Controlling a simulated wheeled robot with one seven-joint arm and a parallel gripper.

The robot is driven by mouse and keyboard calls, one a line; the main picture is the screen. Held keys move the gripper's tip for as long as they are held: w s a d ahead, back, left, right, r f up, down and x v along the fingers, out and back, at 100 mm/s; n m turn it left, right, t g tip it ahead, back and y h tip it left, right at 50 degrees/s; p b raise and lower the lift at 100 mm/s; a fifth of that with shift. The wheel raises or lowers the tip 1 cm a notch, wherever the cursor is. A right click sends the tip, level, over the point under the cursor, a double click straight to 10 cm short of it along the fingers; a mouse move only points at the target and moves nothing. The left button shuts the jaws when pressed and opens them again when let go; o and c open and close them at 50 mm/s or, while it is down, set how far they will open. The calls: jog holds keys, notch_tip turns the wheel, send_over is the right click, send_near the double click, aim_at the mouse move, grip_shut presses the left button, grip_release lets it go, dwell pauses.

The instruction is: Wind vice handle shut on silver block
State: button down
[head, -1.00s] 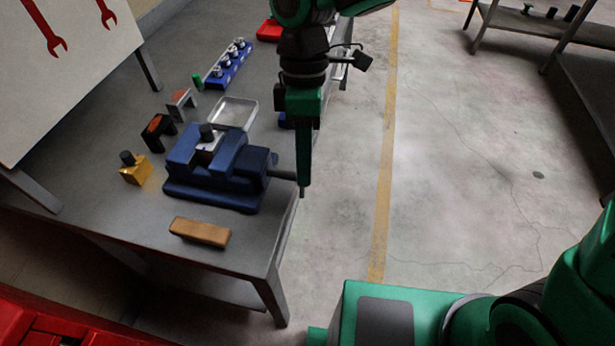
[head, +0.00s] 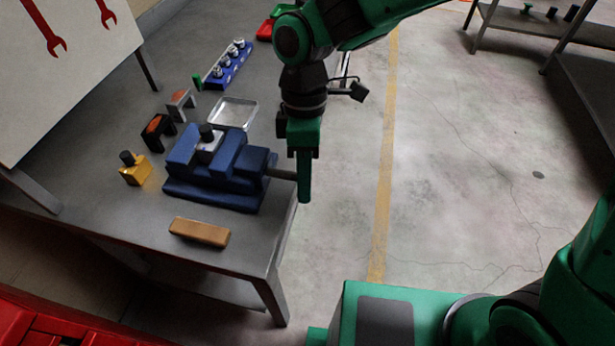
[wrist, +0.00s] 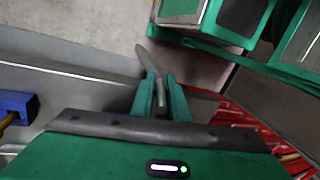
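The blue vice (head: 185,188) stands on the bench near its right edge. The silver block (head: 204,148) sits between its jaws, with a dark knob on top. The vice's grey screw (head: 281,173) points right, toward my gripper (head: 304,195), which hangs fingers-down at its outer end, beyond the bench edge. In the wrist view, a grey handle bar (wrist: 160,100) runs between the two green fingers of my gripper (wrist: 161,82). Whether both fingers press on the bar cannot be made out. In the head view the fingers hide the handle.
A wooden bar (head: 200,232) lies in front of the vice. A yellow block (head: 135,173), a black-and-orange bracket (head: 157,132), a grey bracket (head: 181,102), a metal tray (head: 234,112) and a blue rack (head: 228,70) are on the bench.

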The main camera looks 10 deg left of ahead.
jog(key=shift+t, duration=0.7)
jog(key=shift+w+t, duration=0.2)
jog(key=shift+t, duration=1.5)
jog(key=c, duration=1.8)
grip_release()
jog(key=shift+c, duration=0.2)
notch_tip(320, 180, up, 11)
jog(key=s, duration=0.1)
jog(key=shift+s+a+f, duration=0.15)
jog(key=shift+s+a, duration=0.1)
jog(key=shift+a, duration=0.15)
